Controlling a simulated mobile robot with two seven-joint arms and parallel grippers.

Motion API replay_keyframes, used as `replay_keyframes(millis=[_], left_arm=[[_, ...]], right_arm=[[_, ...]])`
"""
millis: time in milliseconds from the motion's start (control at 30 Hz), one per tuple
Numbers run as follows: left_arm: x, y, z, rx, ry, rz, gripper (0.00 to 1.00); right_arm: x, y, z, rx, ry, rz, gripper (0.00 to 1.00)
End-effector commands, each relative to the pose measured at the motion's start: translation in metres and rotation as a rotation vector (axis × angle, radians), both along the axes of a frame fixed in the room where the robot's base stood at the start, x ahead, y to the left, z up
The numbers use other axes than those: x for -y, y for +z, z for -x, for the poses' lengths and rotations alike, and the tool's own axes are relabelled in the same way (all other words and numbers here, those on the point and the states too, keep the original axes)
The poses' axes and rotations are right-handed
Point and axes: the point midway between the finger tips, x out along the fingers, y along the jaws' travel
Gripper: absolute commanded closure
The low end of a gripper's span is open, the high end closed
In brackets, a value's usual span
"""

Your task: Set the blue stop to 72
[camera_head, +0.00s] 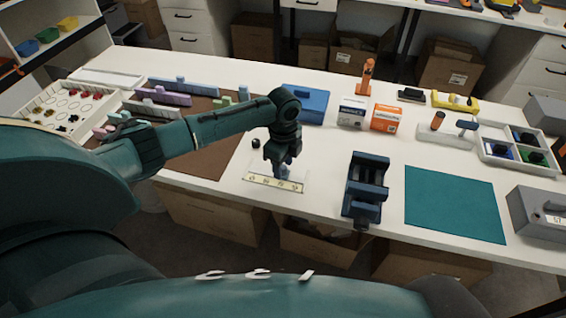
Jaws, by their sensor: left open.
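A pale strip with dark marks, which looks like a scale (262,180), lies on a light plate near the table's front edge, left of the vise. The marks are too small to read. My left gripper (284,168) points down over the strip, with its fingertips close to the strip's back edge. It is open. A small bluish piece, possibly the blue stop (286,172), shows at the fingertips. It is mostly hidden, and I cannot tell whether the fingers touch it. My right gripper is not in view.
A dark blue vise (365,185) stands close to the right, with a teal mat (455,204) beyond it. A small black knob (255,143) is left of my gripper. A brown mat (205,160) is on the left.

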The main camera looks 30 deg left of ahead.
Motion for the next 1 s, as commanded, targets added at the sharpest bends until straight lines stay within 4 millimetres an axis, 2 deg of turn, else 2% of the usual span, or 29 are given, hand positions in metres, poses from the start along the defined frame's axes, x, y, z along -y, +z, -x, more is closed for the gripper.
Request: replay_keyframes(millis=[167,267,600,700,833,1000], left_arm=[[0.000,0.006,-0.001,0.002,0.000,0.000,0.59],[0.000,0.020,-0.001,0.004,-0.001,0.001,0.59],[0.000,0.094,-0.001,0.004,0.000,0.000,0.59],[0.000,0.111,-0.001,0.004,0.000,0.000,0.59],[0.000,0.125,0.000,0.002,-0.001,0.001,0.59],[0.000,0.132,0.000,0.000,0.000,0.000,0.59]], right_arm=[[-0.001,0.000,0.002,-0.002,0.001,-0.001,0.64],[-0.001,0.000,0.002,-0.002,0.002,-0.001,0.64],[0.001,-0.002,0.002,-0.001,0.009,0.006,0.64],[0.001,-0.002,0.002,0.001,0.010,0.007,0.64],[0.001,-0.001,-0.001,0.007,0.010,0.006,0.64],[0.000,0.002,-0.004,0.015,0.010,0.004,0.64]])
